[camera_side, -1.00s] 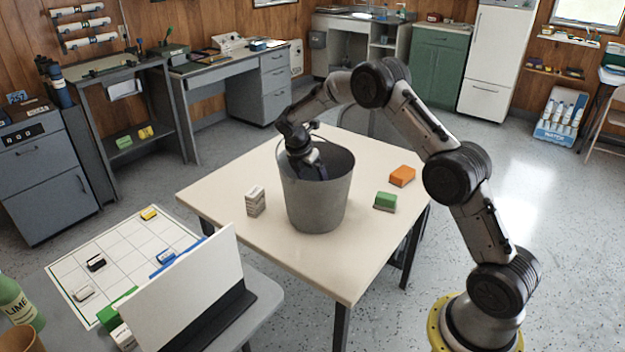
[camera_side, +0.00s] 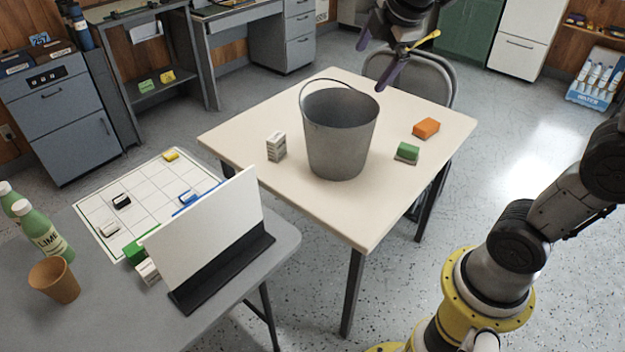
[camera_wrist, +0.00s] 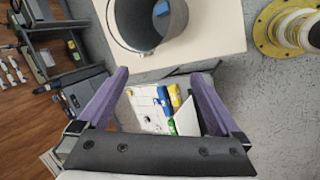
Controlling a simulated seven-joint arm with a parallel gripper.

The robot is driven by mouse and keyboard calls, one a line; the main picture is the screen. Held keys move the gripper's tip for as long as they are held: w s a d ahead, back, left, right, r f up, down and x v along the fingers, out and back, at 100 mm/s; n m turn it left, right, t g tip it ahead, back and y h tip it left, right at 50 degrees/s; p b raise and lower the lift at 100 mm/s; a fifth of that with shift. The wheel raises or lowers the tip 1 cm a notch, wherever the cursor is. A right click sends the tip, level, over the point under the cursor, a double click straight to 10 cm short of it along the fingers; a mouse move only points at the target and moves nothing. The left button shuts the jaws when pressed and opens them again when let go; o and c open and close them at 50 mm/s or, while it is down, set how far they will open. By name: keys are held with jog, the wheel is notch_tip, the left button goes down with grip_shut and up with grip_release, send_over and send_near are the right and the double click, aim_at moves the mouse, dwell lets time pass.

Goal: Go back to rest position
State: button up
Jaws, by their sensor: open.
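My gripper (camera_side: 371,69) is at the top of the side view, raised above the far side of the table and clear of the bucket. In the wrist view my gripper (camera_wrist: 158,74) has its two purple fingers spread wide with nothing between them. The upper part of my arm is cut off by the side view's top and right edges. A grey metal bucket (camera_side: 340,140) stands upright on the cream table (camera_side: 290,195), its handle tipped back. In the wrist view a blue item (camera_wrist: 161,9) shows inside the bucket (camera_wrist: 126,22).
A grey table in front holds a white upright panel (camera_side: 215,235), a grid sheet (camera_side: 150,196) with small blocks, green bottles (camera_side: 44,236) and a brown cup (camera_side: 54,280).

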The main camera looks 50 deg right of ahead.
jog(key=s+a+f+m+y, duration=0.1)
jog(key=s+a+f+m, duration=0.2)
jog(key=s+m, duration=0.3)
jog(key=s+a+f+m+y, duration=0.2)
jog(key=s+f+m, duration=0.3)
jog(key=s, duration=0.7)
jog(key=shift+a+f+m, duration=0.15)
jog(key=shift+a+m, duration=0.65)
jog(key=shift+a, duration=0.1)
